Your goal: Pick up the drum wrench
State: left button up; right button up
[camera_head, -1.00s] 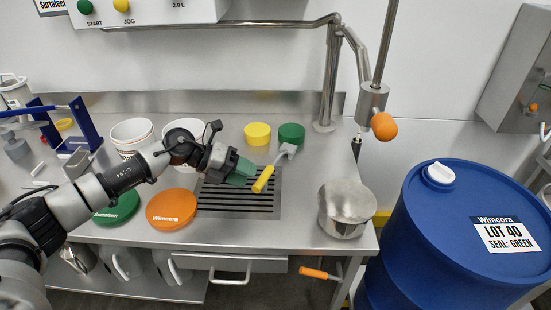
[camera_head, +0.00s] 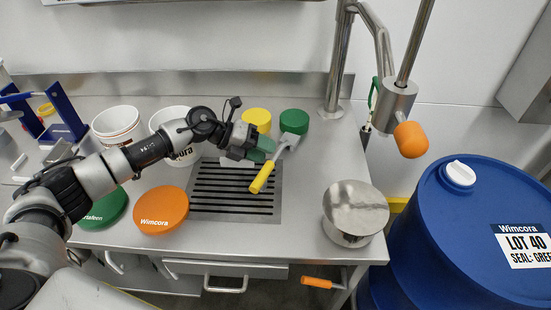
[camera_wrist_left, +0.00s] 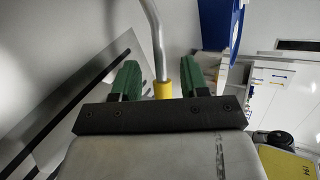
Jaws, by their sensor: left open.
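The drum wrench (camera_head: 263,178) has a yellow handle and a grey metal shaft and head; it shows at the grated drain panel in the middle of the steel counter. In the left wrist view its bent shaft and yellow handle (camera_wrist_left: 163,90) show between my two green fingers, with a gap on each side. My left gripper (camera_head: 264,149) is open at the wrench, where the handle meets the shaft; it also shows in the left wrist view (camera_wrist_left: 159,80). Part of the shaft is hidden behind the fingers in the head view. My right gripper is not in view.
An orange Wimcora lid (camera_head: 161,210) lies to the left. A steel pot (camera_head: 355,212) stands at the right, beside a blue drum (camera_head: 450,235). The counter front is fairly clear.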

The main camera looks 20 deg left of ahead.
pick_arm(q)
jog(key=shift+x, duration=1.25)
grip_shut()
jog(key=shift+r, duration=0.1)
